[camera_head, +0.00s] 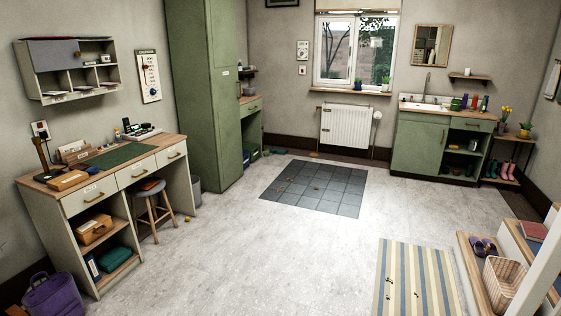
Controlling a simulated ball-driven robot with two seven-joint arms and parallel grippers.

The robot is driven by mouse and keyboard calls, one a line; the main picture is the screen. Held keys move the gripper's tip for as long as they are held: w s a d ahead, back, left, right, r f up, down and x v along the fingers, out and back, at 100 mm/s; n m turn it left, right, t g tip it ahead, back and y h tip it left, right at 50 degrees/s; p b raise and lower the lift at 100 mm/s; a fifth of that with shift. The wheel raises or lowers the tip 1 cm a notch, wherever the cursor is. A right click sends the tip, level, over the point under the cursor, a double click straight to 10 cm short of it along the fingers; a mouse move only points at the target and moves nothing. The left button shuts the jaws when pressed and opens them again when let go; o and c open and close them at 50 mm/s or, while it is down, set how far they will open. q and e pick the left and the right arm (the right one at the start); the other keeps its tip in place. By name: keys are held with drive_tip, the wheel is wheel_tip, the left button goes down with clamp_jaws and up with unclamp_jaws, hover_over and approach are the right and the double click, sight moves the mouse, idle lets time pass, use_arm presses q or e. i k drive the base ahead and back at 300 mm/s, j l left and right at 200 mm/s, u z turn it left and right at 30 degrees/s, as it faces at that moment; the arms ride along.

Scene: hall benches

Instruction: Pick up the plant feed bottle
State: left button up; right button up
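I cannot pick out the plant feed bottle for sure. Several small coloured containers (475,102), green, purple and red, stand at the right of the sink counter (468,116) by the far wall. They are too small to tell whether one of them is the bottle. Neither of my grippers is in view.
A desk (100,178) with a stool (151,203) and a purple bucket (54,296) stands at left. A tall green cabinet (205,95) is behind it. A bench (482,270) is at right.

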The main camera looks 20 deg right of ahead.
sight(483, 104)
drive_tip(key=i+l+z, duration=0.6)
drive_tip(key=z, duration=0.15)
drive_tip(key=i+l+z, duration=0.4)
drive_tip(key=i+z, duration=0.35)
drive_tip(key=i+j, duration=0.1)
drive_tip(key=i, duration=4.6)
drive_tip(key=i+z, duration=0.4)
drive_tip(key=i, duration=0.35)
drive_tip(key=i+j+z, duration=0.2)
drive_tip(key=i+z, duration=0.2)
drive_tip(key=i, duration=0.3)
